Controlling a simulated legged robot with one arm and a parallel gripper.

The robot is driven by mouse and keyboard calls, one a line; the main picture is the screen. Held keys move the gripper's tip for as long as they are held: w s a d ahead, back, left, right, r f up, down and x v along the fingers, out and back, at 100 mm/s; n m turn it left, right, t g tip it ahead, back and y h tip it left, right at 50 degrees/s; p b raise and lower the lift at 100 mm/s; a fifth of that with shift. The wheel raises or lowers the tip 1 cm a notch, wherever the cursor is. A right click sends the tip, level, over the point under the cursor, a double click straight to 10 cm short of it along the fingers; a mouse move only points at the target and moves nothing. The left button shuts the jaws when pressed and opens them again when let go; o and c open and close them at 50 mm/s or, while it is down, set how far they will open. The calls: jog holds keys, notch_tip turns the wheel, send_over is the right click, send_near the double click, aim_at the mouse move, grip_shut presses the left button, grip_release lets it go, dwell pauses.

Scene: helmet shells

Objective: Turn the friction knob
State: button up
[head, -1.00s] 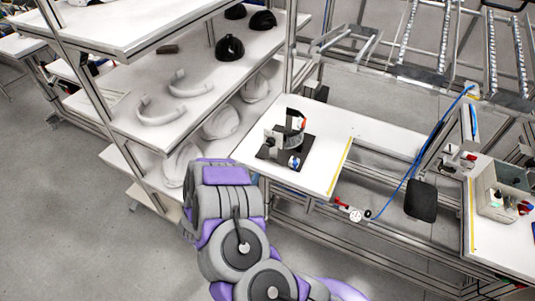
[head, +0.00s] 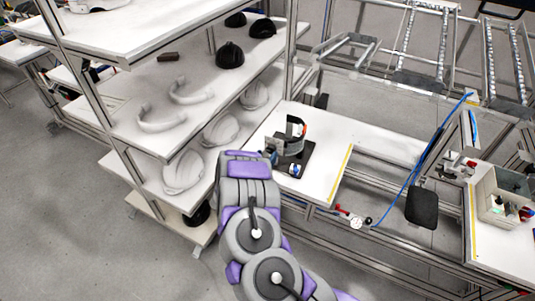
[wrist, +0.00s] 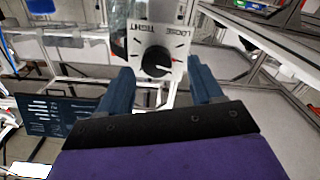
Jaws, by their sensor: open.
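The black round friction knob (wrist: 157,61) sits on a white plate (wrist: 150,33) in the wrist view. The plate is marked TIGHT at left and LOOSE at right, printed upside down in the picture, with a small red mark right of the knob. My gripper (wrist: 160,72) is open, its blue fingers on either side of the knob, with a visible gap on each side. I cannot tell its exact distance. In the head view, the black fixture (head: 295,133) stands on the white table; my arm's end reaches its left side, and the knob and fingers are not clear there.
The white table (head: 325,150) has free room right of the fixture. A shelf rack (head: 125,120) with helmet shells and bands stands close on the left. A red-handled clamp and gauge (head: 353,221) are on the table's front frame. A grey box (head: 495,195) stands at right.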

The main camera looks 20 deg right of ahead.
jog(key=shift+x, duration=1.35)
jog(key=shift+s+a, duration=0.1)
jog(key=shift+s, duration=0.1)
jog(key=c, duration=1.1)
jog(key=shift+o, duration=0.2)
jog(key=m+b, duration=0.4)
jog(key=shift+m+b, duration=1.2)
jog(key=shift+m, duration=0.5)
jog(key=shift+r, duration=0.1)
